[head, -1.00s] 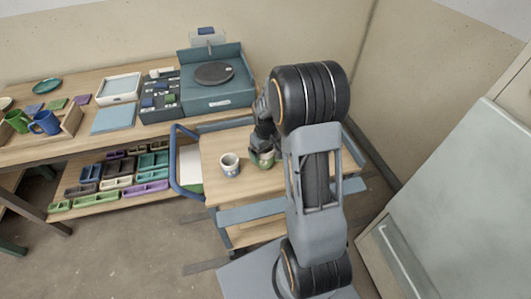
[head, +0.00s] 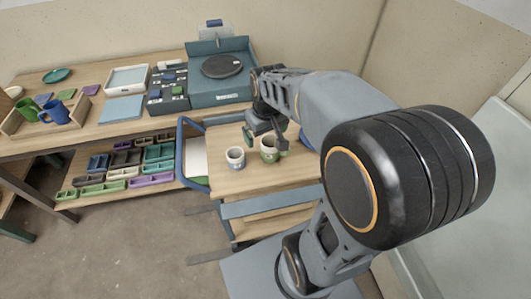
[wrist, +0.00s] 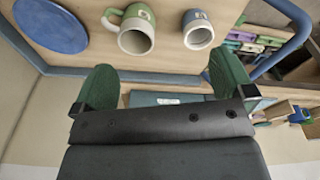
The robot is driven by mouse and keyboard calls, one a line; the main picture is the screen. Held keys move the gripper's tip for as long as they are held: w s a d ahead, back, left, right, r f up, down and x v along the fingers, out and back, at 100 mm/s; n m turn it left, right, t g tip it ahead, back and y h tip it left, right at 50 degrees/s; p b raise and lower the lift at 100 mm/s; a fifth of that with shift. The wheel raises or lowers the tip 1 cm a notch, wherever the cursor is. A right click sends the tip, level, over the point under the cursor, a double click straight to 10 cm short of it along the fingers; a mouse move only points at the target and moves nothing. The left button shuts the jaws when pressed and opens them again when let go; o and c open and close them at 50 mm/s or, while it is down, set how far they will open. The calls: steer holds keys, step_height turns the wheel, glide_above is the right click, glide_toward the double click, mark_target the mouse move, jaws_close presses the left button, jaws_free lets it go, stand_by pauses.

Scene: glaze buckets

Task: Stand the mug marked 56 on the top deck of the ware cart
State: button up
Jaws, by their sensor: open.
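A green and cream mug (head: 269,152) stands upright on the wooden top deck (head: 246,187) of the ware cart. A pale mug with a blue-grey band (head: 235,159) stands upright to its left. In the wrist view, the green mug (wrist: 136,38) and the blue-grey mug (wrist: 198,35) both carry marks, too small to read surely, so I cannot tell which is 56. My gripper (head: 265,138) is open and empty, just above and behind the green mug. Its green fingers, spread wide in the wrist view (wrist: 163,85), are apart from both mugs.
A blue plate (wrist: 50,25) lies on the deck near the green mug. The cart has a blue rail (head: 181,150) at its left. A workbench behind holds a banding wheel (head: 222,66) and a wooden tray (head: 77,118) with mugs. The deck's front is clear.

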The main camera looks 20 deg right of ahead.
steer(key=s+a+m+t, duration=0.1)
steer(key=s+a, duration=0.3)
steer(key=s, duration=0.4)
steer(key=shift+s+a+r+t, duration=0.15)
steer(key=shift+s+r+t, duration=0.1)
steer(key=shift+s+t, duration=0.15)
step_height(320, 180, up, 2)
steer(key=shift+w+r+p, duration=0.1)
steer(key=shift+r+p, duration=0.15)
steer(key=shift+p, duration=0.75)
steer(key=shift+c, duration=0.5)
